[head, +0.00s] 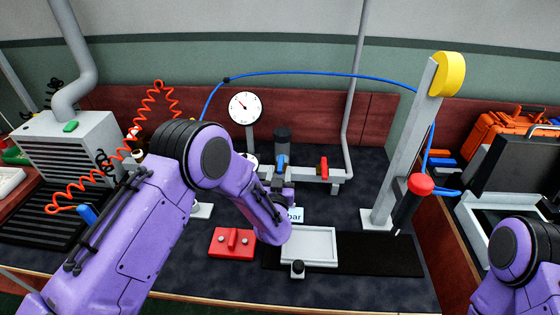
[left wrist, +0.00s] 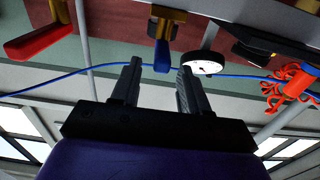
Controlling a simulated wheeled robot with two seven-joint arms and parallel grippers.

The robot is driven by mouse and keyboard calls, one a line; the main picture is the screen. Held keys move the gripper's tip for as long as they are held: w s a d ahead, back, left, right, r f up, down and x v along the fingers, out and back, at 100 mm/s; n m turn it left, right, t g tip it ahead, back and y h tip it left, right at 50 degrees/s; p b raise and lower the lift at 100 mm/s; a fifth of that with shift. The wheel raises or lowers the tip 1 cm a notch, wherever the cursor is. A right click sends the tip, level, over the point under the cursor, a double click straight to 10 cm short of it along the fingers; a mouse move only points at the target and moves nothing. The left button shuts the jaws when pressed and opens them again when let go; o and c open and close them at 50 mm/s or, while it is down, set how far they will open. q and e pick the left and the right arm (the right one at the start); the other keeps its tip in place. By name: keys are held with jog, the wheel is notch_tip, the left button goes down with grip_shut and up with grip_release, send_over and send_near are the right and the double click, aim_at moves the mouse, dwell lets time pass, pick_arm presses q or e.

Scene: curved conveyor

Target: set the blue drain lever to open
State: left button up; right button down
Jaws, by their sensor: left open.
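The blue lever (head: 281,161) sits on the grey pipe manifold at the back middle of the bench, left of a red lever (head: 323,168). In the left wrist view, which looks upside down, the blue lever (left wrist: 162,55) hangs from a brass-coloured valve. My left gripper (left wrist: 158,67) is open, and the lever's end shows between its two fingertips. I cannot tell whether a finger touches it. In the head view my left gripper (head: 282,190) is small and partly hidden by my forearm, just in front of the manifold. My right gripper is out of frame; only part of my right arm shows.
A round gauge (head: 245,107) stands left of the levers. A grey post (head: 402,150) with a yellow disc rises on the right. A blue hose (head: 320,73) arches behind.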

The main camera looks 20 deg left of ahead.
aim_at(280, 162)
pick_arm(q)
jog(key=x, duration=0.5)
jog(key=shift+w+a+f+p, duration=0.1)
jog(key=shift+w+p, duration=0.2)
grip_shut()
